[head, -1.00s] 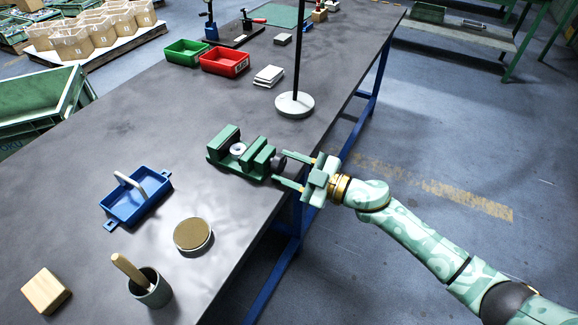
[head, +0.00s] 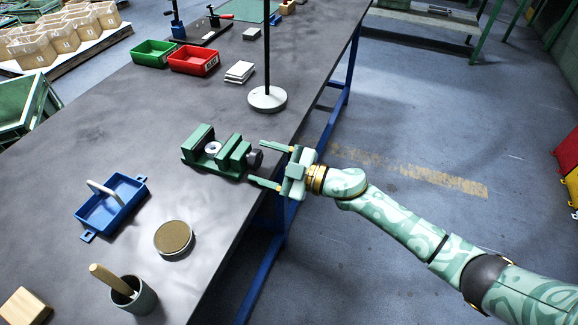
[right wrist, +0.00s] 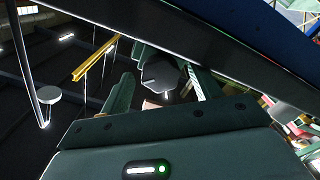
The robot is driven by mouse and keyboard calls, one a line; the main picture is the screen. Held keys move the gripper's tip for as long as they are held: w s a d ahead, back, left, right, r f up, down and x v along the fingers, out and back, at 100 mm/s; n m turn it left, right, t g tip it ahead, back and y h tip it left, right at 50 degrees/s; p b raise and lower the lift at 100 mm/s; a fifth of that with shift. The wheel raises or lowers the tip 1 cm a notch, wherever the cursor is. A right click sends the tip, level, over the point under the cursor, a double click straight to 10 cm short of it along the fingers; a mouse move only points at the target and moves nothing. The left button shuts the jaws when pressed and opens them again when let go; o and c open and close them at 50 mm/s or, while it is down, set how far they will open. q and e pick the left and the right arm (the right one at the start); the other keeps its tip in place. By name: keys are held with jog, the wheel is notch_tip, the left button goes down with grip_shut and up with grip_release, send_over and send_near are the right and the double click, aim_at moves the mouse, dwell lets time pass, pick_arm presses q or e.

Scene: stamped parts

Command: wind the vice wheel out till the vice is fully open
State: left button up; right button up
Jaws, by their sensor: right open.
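The green vice (head: 202,157) sits near the right edge of the grey bench in the head view. A round pale metal part (head: 213,148) shows between its jaws. The dark vice wheel (head: 255,159) faces right, toward my arm. My right gripper (head: 257,162) is open, one finger on each side of the wheel. In the right wrist view the grey wheel (right wrist: 160,75) shows between the two green fingers, with visible gaps, so it does not look gripped. The vice body is mostly hidden there. My left gripper is not in view.
A lamp or stand with a white round base (head: 267,99) stands behind the vice. A blue tray (head: 113,207), a round tin (head: 174,239) and a grey pot (head: 137,298) are on the near side. Red (head: 194,60) and green (head: 154,53) bins stand farther back.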

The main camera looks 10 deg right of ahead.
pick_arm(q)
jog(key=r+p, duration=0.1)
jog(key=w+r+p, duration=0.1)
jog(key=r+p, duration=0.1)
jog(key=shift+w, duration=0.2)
pick_arm(e)
jog(key=v, duration=1.6)
jog(key=shift+o, duration=0.2)
jog(key=shift+s+d, duration=0.15)
jog(key=shift+d, duration=0.05)
